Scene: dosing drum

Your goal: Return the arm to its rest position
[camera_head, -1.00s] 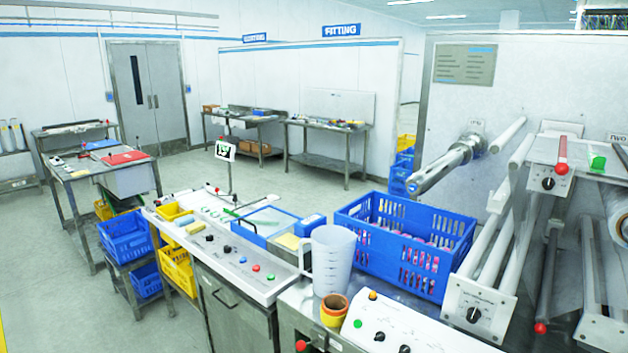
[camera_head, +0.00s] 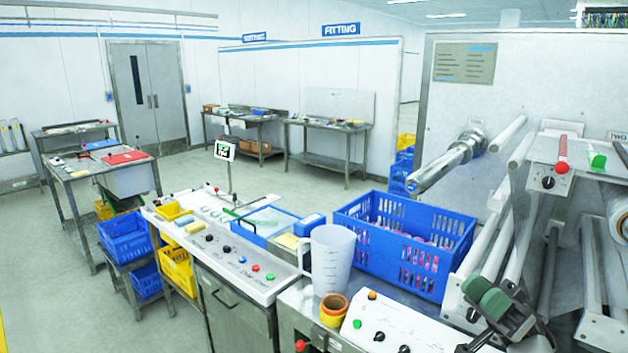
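My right gripper (camera_head: 487,296) shows at the lower right, with two green finger pads on a dark body. The pads lie close together and partly overlap from this angle, so I cannot tell whether there is a gap between them. I see nothing held in it. My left gripper is not in view.
A blue crate (camera_head: 375,251) with pink packs stands left of the gripper. A clear measuring jug (camera_head: 331,262), orange-yellow cups (camera_head: 333,312) and a sloped white control panel (camera_head: 395,325) are nearer. White rollers (camera_head: 480,245) rise behind the gripper. Open floor lies far left.

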